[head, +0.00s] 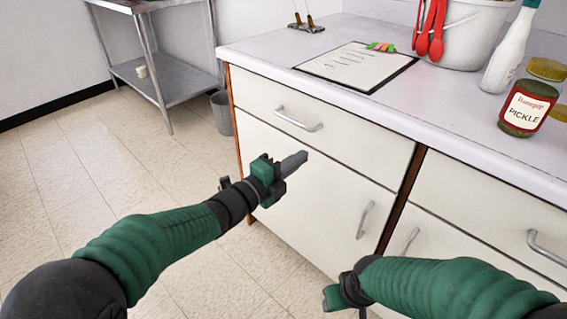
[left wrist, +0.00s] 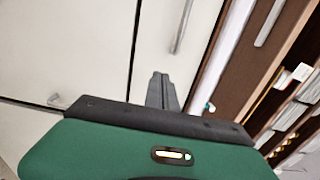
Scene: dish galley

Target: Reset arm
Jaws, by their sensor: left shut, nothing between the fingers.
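My left arm reaches in from the left in the head view. My left gripper (head: 296,160) is shut and empty, with its fingers pressed together in front of the white cabinet's drawer and door fronts. The shut fingers also show in the left wrist view (left wrist: 161,92), against pale panels. My right arm comes in at the lower right of the head view. My right gripper (head: 340,297) is at the bottom edge, pointing left, and its fingers are not clear enough to judge.
The white cabinet (head: 300,170) has metal handles and a pale countertop (head: 300,50). On it are a clipboard (head: 357,66), a pickle jar (head: 527,100), a white bottle (head: 508,55) and a white bucket (head: 475,38) with red utensils. A metal table (head: 180,85) and grey bin (head: 221,112) stand behind. Floor at left is clear.

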